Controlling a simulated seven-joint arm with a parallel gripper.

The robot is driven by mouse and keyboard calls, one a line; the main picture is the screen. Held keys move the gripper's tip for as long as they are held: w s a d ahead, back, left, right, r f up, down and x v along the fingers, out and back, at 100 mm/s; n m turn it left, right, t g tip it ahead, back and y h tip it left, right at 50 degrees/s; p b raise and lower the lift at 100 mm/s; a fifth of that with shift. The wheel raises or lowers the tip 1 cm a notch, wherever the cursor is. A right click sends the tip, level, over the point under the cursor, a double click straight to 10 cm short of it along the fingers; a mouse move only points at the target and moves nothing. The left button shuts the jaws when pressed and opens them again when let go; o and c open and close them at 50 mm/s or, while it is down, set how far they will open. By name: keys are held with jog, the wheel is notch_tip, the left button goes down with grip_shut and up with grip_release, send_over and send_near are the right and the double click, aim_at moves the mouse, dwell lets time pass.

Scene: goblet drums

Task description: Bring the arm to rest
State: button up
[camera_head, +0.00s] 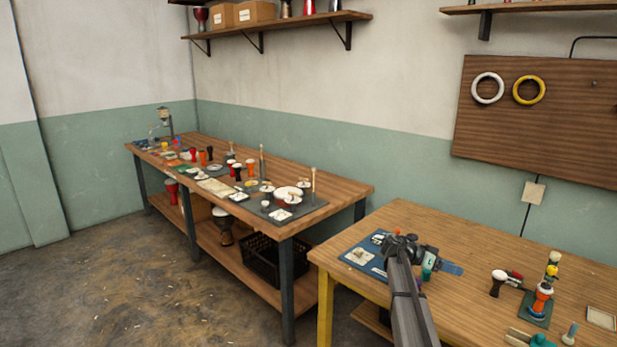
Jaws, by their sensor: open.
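My arm (411,307) reaches up from the bottom edge over the left part of the near wooden table. My gripper (404,246) is at its far end, above or beside a blue mat (362,259) with a pale card on it. The gripper is open. Its fingertips are small and dark here, and I cannot make out anything between them. A teal-and-dark item (429,263) shows just right of the gripper, and I cannot tell whether they touch.
On the near table's right stand a dark-and-white goblet drum (498,283), a stacked orange-and-yellow piece (544,291) on a green base, and a pale tray (601,319). The long back bench (339,190) holds several small drums and parts. Bare floor (130,290) lies at left.

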jog(key=a+f+n+t+y, duration=0.25)
jog(key=a+f+n, duration=0.2)
jog(key=a, duration=0.65)
jog(key=a+f+n+t+y, duration=0.25)
jog(key=a+f+n, duration=0.2)
jog(key=a, duration=0.75)
jog(key=s+a+f+n+g+y, duration=0.2)
jog(key=s+f+n+g+y, duration=0.25)
jog(key=s+f, duration=2.2)
jog(key=s+a+f+g+y, duration=0.1)
jog(key=s+f, duration=0.3)
jog(key=s, duration=0.6)
jog(key=s+a+f+n+g+y, duration=0.1)
jog(key=s+f, duration=0.3)
jog(key=s, duration=0.7)
jog(key=s+a+f+n+g+y, duration=0.1)
jog(key=s+a+f+g+y, duration=0.1)
jog(key=s, duration=0.8)
notch_tip(320, 180, down, 2)
jog(key=shift+s+a+y, duration=0.25)
jog(key=shift+a+y, duration=0.2)
jog(key=shift+a, duration=0.3)
